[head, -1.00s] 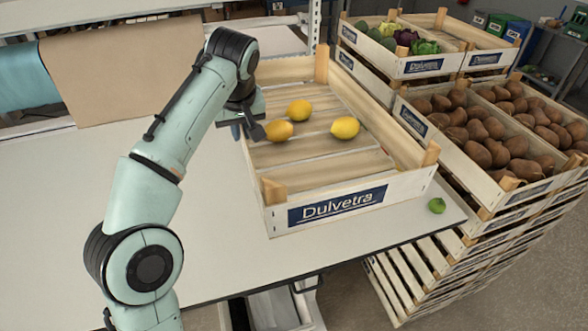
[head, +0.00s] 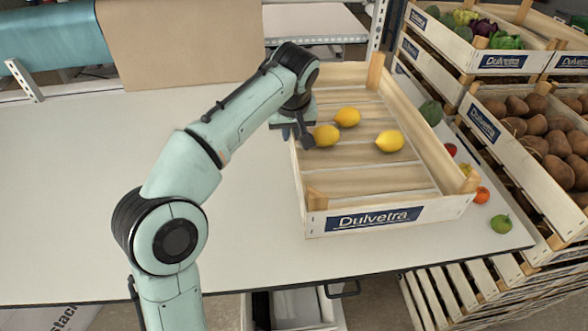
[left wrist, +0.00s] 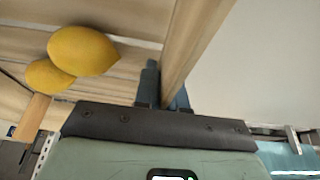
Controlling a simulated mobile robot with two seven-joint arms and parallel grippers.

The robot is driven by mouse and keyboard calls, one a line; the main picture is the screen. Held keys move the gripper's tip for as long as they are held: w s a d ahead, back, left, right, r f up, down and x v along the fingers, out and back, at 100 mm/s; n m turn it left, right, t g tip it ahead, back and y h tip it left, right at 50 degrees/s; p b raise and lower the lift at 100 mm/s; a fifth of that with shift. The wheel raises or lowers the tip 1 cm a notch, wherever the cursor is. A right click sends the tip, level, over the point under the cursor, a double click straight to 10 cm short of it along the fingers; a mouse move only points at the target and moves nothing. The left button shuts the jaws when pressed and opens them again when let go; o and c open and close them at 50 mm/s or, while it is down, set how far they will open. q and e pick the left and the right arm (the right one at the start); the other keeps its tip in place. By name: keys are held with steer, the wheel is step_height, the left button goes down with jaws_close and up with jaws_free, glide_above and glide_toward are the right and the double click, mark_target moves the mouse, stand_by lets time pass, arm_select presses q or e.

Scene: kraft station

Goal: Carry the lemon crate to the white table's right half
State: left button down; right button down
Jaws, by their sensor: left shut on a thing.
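The lemon crate (head: 316,201) is a pale wooden crate with a blue "Dulvetra" label on its front. It is over the right part of the white table (head: 90,180); I cannot tell whether its base touches. Three lemons lie inside: a left one (head: 326,135), a back one (head: 347,117) and a right one (head: 390,141). My left gripper (head: 298,138) is shut on the crate's left wall. In the left wrist view, the wall (left wrist: 190,40) runs between its fingers (left wrist: 164,90), with two lemons (left wrist: 84,50) beside it. My right gripper is not in view.
Right of the crate, a lime (head: 501,224), an orange fruit (head: 482,195), a small red one (head: 451,150) and a dark green one (head: 431,112) lie on the table. Stacked crates of potatoes (head: 545,150) and vegetables (head: 500,40) stand close right. The table's left is clear; brown paper (head: 180,40) hangs behind.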

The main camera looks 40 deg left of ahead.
mark_target(293, 135)
arm_select(q)
step_height(293, 135, down, 5)
steer(key=shift+r+b, duration=0.1)
steer(key=shift+b, duration=0.5)
steer(key=shift+w+f+b, duration=0.1)
steer(key=shift+f+b, duration=0.5)
steer(key=shift+f, duration=2.05)
steer(key=c, duration=1.2)
jaws_free()
steer(key=shift+f, duration=0.15)
steer(key=shift+r, duration=0.3)
steer(key=p+v, duration=0.2)
steer(key=v, duration=1)
steer(key=shift+f, duration=0.1)
